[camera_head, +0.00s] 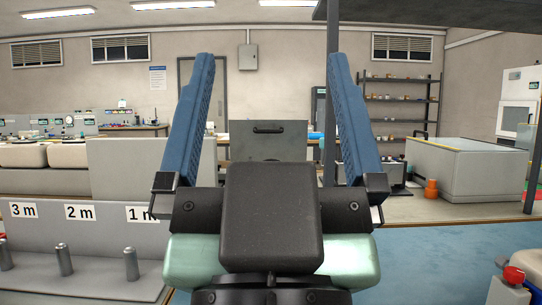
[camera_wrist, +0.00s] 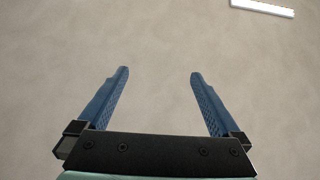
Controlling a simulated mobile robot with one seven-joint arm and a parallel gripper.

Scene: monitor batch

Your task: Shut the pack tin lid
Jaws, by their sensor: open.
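My gripper (camera_head: 271,62) stands upright in the middle of the head view, its two blue fingers wide apart with nothing between them. The panel is not in the wrist view.
A dark post (camera_head: 331,110) rises just right of centre. A grey bench with distance labels and metal pegs (camera_head: 65,260) stands at left. A large grey bin (camera_head: 460,172), an orange object (camera_head: 431,188) and a red-topped item (camera_head: 513,275) are at right. Blue floor (camera_head: 440,255) is open at right.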

